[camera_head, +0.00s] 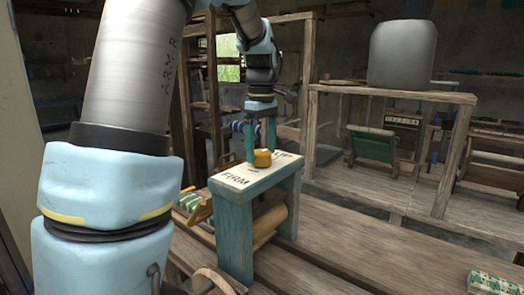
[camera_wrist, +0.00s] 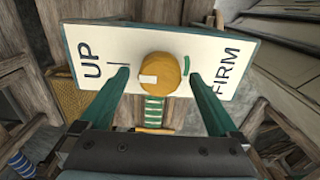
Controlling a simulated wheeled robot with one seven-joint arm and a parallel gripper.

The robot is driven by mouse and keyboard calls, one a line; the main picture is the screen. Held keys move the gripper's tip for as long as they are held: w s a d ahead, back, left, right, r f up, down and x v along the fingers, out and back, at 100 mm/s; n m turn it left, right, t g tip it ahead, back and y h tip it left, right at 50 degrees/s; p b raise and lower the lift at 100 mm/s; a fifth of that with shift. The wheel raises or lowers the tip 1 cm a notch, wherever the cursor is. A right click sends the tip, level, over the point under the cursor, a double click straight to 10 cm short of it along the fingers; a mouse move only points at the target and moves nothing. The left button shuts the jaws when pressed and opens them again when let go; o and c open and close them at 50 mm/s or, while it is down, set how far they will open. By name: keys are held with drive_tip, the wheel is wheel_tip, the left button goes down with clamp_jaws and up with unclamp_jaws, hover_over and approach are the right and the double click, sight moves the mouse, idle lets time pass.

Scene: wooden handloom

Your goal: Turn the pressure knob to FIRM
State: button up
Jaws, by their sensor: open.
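The pressure knob (camera_head: 262,158) is a round yellow-orange knob on a cream label plate (camera_head: 236,178), atop a teal wooden stand. In the wrist view the knob (camera_wrist: 168,68) carries a white pointer mark (camera_wrist: 148,79) on its left side, facing the UP end. The plate (camera_wrist: 200,40) reads UP at left, beside a short dark line, and FIRM at right, beside a green arc (camera_wrist: 186,66). My gripper (camera_head: 260,148) points down at the knob. Its two teal fingers are open, one on each side of the knob, with gaps visible in the wrist view.
The teal stand (camera_head: 233,235) rests on a wooden beam frame, with a wooden roller beneath its top. A grey cylinder (camera_head: 403,53) stands on a wooden frame at the back right. A green patterned block (camera_head: 487,282) lies at the lower right. Planks right of the stand are mostly clear.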

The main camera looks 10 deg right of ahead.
drive_tip(key=shift+f, duration=0.75)
drive_tip(key=shift+c, duration=0.3)
drive_tip(key=c, duration=1.3)
